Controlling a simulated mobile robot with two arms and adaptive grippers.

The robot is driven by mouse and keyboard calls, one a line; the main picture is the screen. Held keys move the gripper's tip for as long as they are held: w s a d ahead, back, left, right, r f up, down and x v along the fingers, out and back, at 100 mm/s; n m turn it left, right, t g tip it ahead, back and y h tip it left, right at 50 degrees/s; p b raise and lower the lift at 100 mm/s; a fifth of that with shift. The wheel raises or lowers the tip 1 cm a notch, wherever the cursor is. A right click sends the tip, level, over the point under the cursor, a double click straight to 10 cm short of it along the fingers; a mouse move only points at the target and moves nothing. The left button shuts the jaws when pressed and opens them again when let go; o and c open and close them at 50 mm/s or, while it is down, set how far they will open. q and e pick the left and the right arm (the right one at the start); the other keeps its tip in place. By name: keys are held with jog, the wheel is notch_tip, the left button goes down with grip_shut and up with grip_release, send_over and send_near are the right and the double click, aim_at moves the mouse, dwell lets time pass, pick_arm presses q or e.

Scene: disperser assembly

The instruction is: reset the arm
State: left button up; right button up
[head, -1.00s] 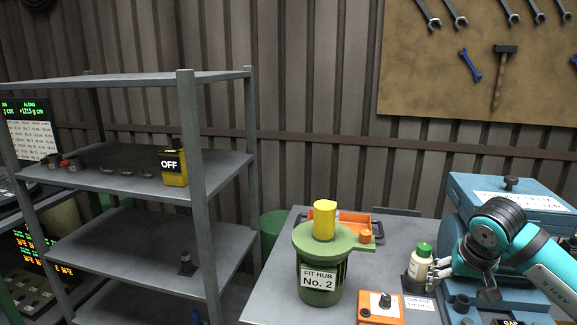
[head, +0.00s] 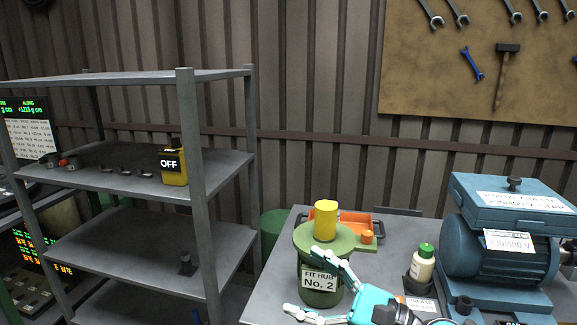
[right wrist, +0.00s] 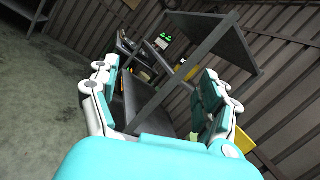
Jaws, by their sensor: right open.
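My right gripper (head: 302,280) is low in the head view, in front of the green "FIT HUB No. 2" container (head: 319,284). Its fingers are spread wide and cover part of the container; I cannot tell whether they touch it. In the right wrist view my right gripper (right wrist: 155,72) is open and holds nothing between its fingers. A yellow cylinder (head: 326,221) stands on top of the green container. My left gripper is in neither view.
A cream bottle with a green cap (head: 423,264) stands on the grey table beside a blue motor (head: 498,255). An orange tray (head: 347,219) lies behind the container. A grey shelf (head: 215,80) with a yellow "OFF" box (head: 174,167) stands left.

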jog(key=w+d+m+t+h, duration=0.1)
jog(key=d+m+t+h, duration=0.45)
jog(key=m, duration=0.75)
jog(key=w+d+m+t+h, duration=0.1)
jog(key=d+m+t+h, duration=0.5)
jog(key=m, duration=0.6)
jog(key=s+d+f+m+g+h, duration=0.2)
jog(key=d+f+m+h, duration=0.2)
jog(key=f+m, duration=0.4)
jog(key=s+d+f+m+g+h, duration=0.2)
jog(key=d+f+m+g+h, duration=0.15)
jog(key=f+m, duration=0.5)
jog(key=s+a+f+m+g+y, duration=0.1)
jog(key=s+f+m+g, duration=0.45)
jog(key=s+f, duration=0.4)
jog(key=s+a+f+m+g, duration=0.1)
jog(key=s+f+m+g, duration=0.45)
jog(key=s, duration=0.65)
notch_tip(320, 180, down, 25)
jog(key=s+g, duration=0.1)
jog(key=g, duration=0.1)
jog(key=s+d+f+n, duration=0.1)
jog(key=s+d+f, duration=0.2)
jog(key=s+f, duration=1.3)
jog(key=shift+s+f+g, duration=0.25)
jog(key=shift+f+g, duration=0.15)
jog(key=shift+f, duration=0.25)
